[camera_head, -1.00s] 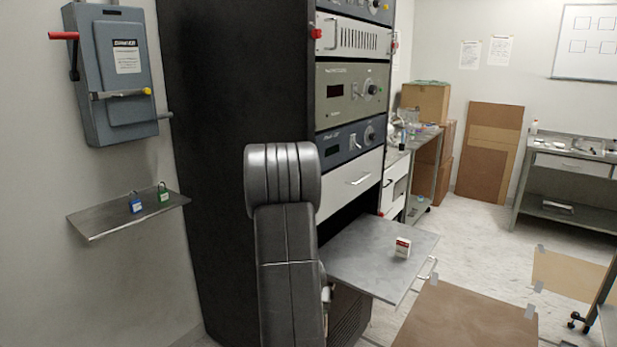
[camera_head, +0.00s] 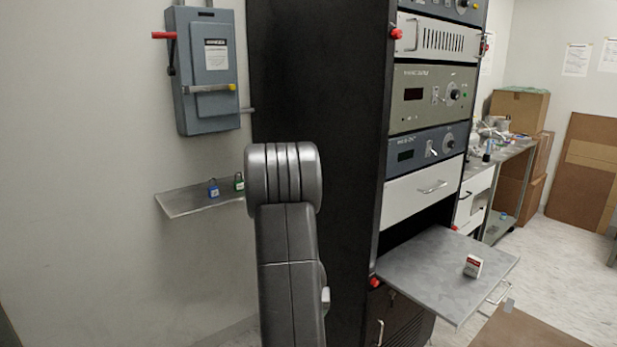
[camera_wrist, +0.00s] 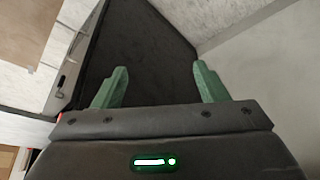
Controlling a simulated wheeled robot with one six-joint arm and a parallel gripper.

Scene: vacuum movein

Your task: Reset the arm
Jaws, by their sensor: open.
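My gripper (camera_wrist: 157,86) shows in the wrist view with its two green fingers spread wide apart and nothing between them. Beyond the fingers is the dark side of the rack. In the head view my folded grey arm stands upright in front of the black equipment rack (camera_head: 345,120), and the gripper itself is hidden there.
A grey switch box (camera_head: 207,75) with a red lever hangs on the left wall. Below it a metal shelf (camera_head: 182,203) holds a blue padlock (camera_head: 213,188) and a green padlock (camera_head: 239,181). A pulled-out rack shelf (camera_head: 430,280) bears a small red-and-white box (camera_head: 472,266).

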